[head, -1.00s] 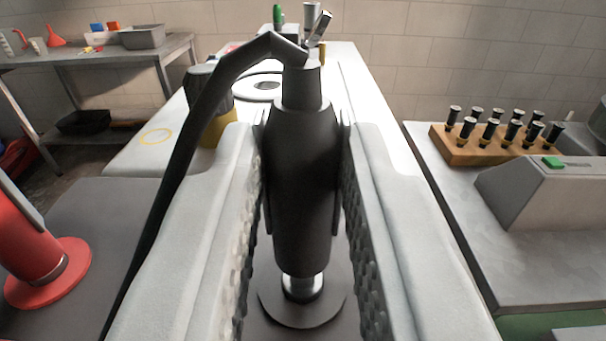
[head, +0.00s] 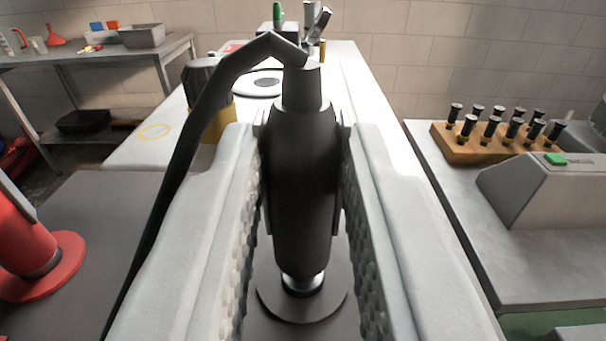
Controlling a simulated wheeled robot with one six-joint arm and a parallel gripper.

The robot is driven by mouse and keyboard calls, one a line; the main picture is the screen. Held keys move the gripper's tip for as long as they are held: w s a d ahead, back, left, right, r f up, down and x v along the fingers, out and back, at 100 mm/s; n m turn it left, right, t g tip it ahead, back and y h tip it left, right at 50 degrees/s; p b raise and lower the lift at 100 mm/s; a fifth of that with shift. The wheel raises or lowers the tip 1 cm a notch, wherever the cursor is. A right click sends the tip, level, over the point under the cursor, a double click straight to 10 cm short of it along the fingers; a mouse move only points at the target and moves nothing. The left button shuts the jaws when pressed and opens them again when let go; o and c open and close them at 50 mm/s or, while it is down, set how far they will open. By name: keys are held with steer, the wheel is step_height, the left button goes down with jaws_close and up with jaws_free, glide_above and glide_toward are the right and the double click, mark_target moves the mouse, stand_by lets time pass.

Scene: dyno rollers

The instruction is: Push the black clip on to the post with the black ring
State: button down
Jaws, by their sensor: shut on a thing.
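My gripper (head: 303,125) is shut on a thick black body, which I take to be the black clip (head: 303,190). The body stands between the two pale fingers, with a black cable bending from its far end down to the left. A bright metal neck and a dark round disc (head: 300,308) show at its near end. A black ring (head: 265,84) lies on the white bench ahead, partly behind the cable. A post with that ring cannot be made out for sure. A shiny tilted metal piece (head: 318,25) shows beyond the clip, its lower part hidden.
A dark cylinder with a yellow base (head: 218,122) stands left of the clip, close behind the cable. A red body with a round red flange (head: 60,265) is at the left. A wooden rack (head: 455,148) of black-topped pieces and a grey box (head: 550,195) are at the right.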

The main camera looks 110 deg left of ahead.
steer(key=shift+f, duration=0.55)
stand_by(0.8)
steer(key=c, duration=1.2)
jaws_free()
steer(key=v, duration=1.7)
steer(key=s+d+f+m+t+h, duration=0.3)
steer(key=s+d+m+t+h, duration=0.2)
steer(key=d+m+t, duration=0.15)
steer(key=s+d+f+m+t+h, duration=0.3)
steer(key=s+d+m+t+h, duration=0.25)
steer(key=d+m, duration=0.25)
steer(key=s+d+r+m+t+h, duration=0.2)
steer(key=s+d+t, duration=0.1)
steer(key=s+d, duration=0.1)
steer(key=s+d+r+m+t+h, duration=0.2)
steer(key=s+d+r+m+t, duration=0.1)
steer(key=s+d+t, duration=0.1)
steer(key=s+d+r+m+t+h, duration=0.2)
steer(key=s+d+t, duration=0.2)
steer(key=s+d, duration=0.1)
steer(key=shift+r+h, duration=0.25)
steer(key=shift+r, duration=0.1)
